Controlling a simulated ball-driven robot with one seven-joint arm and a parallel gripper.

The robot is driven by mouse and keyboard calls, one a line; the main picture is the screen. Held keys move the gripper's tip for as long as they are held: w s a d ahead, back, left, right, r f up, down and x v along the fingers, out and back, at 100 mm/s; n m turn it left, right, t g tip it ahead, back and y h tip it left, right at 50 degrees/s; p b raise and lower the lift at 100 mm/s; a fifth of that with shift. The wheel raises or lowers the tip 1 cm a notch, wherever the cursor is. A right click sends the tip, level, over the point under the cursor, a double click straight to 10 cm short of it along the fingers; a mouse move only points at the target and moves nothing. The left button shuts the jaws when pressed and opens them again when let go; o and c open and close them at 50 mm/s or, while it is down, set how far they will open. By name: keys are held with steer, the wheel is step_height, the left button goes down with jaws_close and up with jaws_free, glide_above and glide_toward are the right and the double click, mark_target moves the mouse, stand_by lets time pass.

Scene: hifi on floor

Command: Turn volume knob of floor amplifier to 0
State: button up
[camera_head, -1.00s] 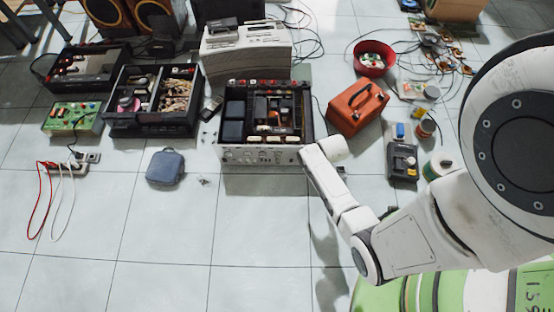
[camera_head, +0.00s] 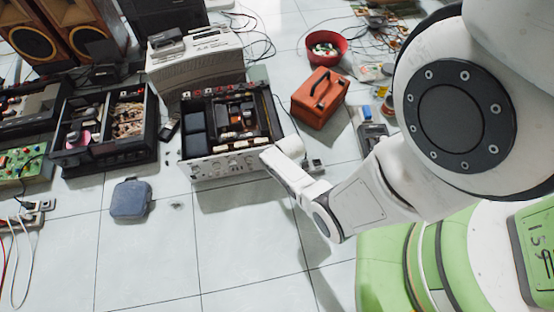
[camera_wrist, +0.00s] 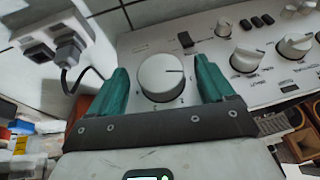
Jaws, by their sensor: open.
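The floor amplifier (camera_head: 222,163) is an open-topped unit with a silver front panel, left of my arm's end in the head view. In the wrist view, its panel (camera_wrist: 215,50) fills the upper right. The large round silver knob (camera_wrist: 161,77) sits at the panel's near end, with a dark line pointing right. My gripper (camera_wrist: 161,66) is open, its two green fingers on either side of the knob. Small gaps seem to show between fingers and knob; contact is hard to tell. The gripper is hidden in the head view.
Smaller knobs (camera_wrist: 243,59) stand farther along the panel. A grey socket block with a plug (camera_wrist: 68,46) is at the wrist view's upper left. An orange box (camera_head: 318,97) stands behind my arm. A blue pouch (camera_head: 131,199) lies left; the front floor is clear.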

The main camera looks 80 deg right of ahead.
steer(key=shift+c, duration=0.5)
steer(key=c, duration=1)
steer(key=shift+o, duration=0.2)
steer(key=shift+w+f+g, duration=0.1)
steer(key=shift+w+g, duration=0.05)
steer(key=shift+g, duration=0.15)
steer(key=n+g+h+b, duration=0.1)
steer(key=g+b, duration=0.2)
steer(key=w+g+h+b, duration=0.1)
steer(key=g+h+b, duration=0.1)
steer(key=g+b, duration=0.1)
steer(key=n+g+h+b, duration=0.1)
steer(key=g+h+b, duration=0.1)
steer(key=g+b, duration=0.1)
steer(key=shift+w+a+f+n+g+b, duration=0.25)
steer(key=shift+a+f+n+g+b, duration=0.05)
steer(key=shift+a+f+g+b, duration=0.1)
steer(key=shift+s, duration=0.1)
